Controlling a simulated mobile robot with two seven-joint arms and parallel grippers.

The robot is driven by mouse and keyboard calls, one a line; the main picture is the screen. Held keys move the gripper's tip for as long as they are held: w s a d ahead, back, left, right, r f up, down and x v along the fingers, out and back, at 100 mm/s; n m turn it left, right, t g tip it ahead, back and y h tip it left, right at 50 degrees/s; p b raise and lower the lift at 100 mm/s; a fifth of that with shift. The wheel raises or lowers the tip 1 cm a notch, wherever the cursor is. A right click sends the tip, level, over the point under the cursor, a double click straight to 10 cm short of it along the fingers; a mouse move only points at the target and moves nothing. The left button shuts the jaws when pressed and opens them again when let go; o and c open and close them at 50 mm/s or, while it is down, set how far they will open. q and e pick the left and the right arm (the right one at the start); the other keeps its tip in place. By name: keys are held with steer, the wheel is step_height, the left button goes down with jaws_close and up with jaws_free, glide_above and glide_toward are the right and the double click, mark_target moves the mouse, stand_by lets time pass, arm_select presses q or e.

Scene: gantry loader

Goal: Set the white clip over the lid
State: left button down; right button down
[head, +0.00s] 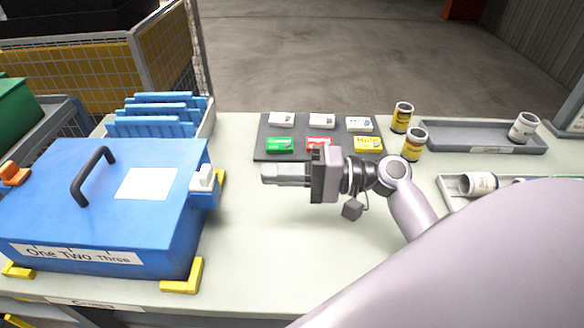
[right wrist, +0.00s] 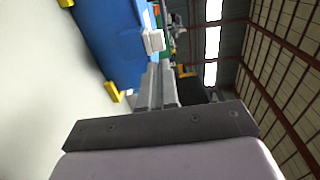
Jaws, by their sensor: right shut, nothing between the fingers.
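The blue box's lid (head: 140,183) is closed flat, with a dark handle and a white label on top. The white clip (head: 203,177) is at the lid's right edge, above a blue bracket on the box's side. It also shows in the right wrist view (right wrist: 153,41), beyond the fingertips. I cannot tell whether it grips the lid's edge. My right gripper (head: 265,174) is shut and empty, to the right of the clip and apart from it, pointing left at it. My left gripper is not in view.
An orange clip (head: 14,174) is at the lid's left edge. Yellow corner pieces (head: 184,279) stand around the box. Bare table lies between box and gripper.

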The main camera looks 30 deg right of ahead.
mark_target(209, 174)
steer(key=p+x, duration=0.1)
steer(key=x, duration=0.7)
steer(key=shift+w+a+p, duration=0.2)
steer(key=shift+w+p, duration=0.05)
steer(key=shift+p, duration=0.1)
